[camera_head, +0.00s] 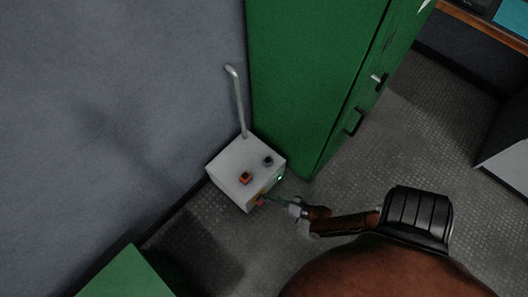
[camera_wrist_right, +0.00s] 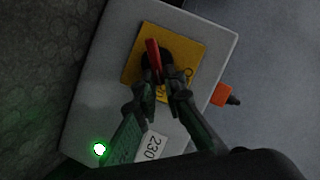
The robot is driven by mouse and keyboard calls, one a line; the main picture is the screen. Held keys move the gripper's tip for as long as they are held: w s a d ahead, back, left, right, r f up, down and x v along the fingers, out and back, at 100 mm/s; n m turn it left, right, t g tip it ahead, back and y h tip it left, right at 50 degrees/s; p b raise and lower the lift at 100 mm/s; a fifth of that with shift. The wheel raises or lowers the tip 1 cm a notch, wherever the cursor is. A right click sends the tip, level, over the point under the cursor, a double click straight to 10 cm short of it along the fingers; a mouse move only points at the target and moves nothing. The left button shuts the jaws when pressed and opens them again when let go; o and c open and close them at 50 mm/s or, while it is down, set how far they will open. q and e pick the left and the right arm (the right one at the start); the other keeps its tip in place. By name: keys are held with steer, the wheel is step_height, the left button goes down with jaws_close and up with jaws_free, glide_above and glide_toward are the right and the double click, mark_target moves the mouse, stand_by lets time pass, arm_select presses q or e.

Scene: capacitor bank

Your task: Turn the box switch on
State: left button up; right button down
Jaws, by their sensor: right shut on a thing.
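My right gripper (camera_head: 269,200) reaches this face from the right in the head view. In the wrist view its fingertips (camera_wrist_right: 160,88) are at the lower end of the red handle, shut on it; the fingers partly hide the contact. A green light (camera_head: 279,178) glows on the same face. My left gripper is not in view.
An orange knob (camera_head: 245,177) and a dark knob (camera_head: 267,160) sit on the box top, and a grey conduit (camera_head: 239,105) rises behind. The tall green cabinet (camera_head: 300,80) stands close by. A green block (camera_head: 128,275) is at lower left.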

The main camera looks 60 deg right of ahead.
steer(key=shift+w+d+f+m, duration=0.1)
steer(key=shift+d+m, duration=0.05)
steer(key=shift+m, duration=0.35)
stand_by(0.3)
steer(key=c, duration=2)
jaws_free()
steer(key=shift+f, duration=0.1)
steer(key=v, duration=1.2)
steer(key=shift+d+f, duration=0.1)
steer(key=shift+f, duration=0.05)
